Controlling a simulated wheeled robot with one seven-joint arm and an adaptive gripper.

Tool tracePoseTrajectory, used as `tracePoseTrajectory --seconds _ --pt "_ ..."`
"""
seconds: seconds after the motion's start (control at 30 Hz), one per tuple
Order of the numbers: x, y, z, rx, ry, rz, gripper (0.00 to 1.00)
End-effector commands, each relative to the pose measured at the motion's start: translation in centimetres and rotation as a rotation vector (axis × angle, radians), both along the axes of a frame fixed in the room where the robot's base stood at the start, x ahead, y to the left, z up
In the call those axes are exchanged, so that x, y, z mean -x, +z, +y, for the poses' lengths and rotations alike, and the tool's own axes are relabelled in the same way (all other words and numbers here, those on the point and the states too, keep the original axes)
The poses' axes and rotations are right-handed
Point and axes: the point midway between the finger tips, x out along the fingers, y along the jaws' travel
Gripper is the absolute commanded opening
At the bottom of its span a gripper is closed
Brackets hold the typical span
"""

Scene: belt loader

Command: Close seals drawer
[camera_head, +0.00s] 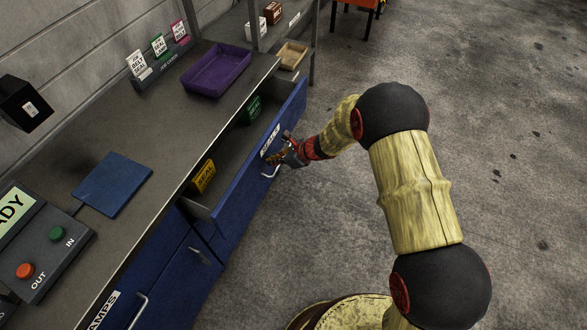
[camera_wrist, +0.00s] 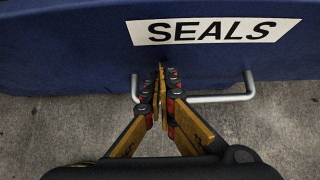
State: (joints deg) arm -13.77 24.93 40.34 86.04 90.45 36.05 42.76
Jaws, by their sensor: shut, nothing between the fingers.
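The seals drawer (camera_head: 254,150) is blue and pulled out from under the workbench. Its white "SEALS" label also shows on the blue front in the wrist view (camera_wrist: 208,31). Inside lie a yellow seal item (camera_head: 204,177) and a green one (camera_head: 253,110). The drawer's silver bar handle (camera_wrist: 222,98) sits below the label. My gripper (camera_head: 281,156) is at the outer side of the drawer front, beside the label. In the wrist view my gripper (camera_wrist: 161,88) is shut and empty, its tips at the drawer front and the handle around or behind them; I cannot tell whether they touch.
The workbench (camera_head: 165,115) holds a purple tray (camera_head: 216,70), a blue mat (camera_head: 112,184), a job cards stand (camera_head: 160,65) and a button box (camera_head: 45,245). A second blue drawer front (camera_head: 180,280) with a handle is nearer. The concrete floor (camera_head: 500,130) at right is clear.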

Motion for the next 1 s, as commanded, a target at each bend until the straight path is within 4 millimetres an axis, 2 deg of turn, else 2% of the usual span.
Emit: tracePoseTrajectory --seconds 0.03,0.2,0.5,0.7,1.0 --pt "-0.4 0.0 1.5 0.0 0.004 -0.002 0.0" --pt "-2.0 0.0 5.8 0.0 0.004 -0.002 0.0" --pt "-4.1 0.1 11.3 -0.001 0.002 -0.001 0.0" --pt "-4.8 0.0 13.1 0.0 0.0 0.0 0.0" --pt "-5.1 0.1 13.9 -0.001 -0.001 -0.001 0.0"
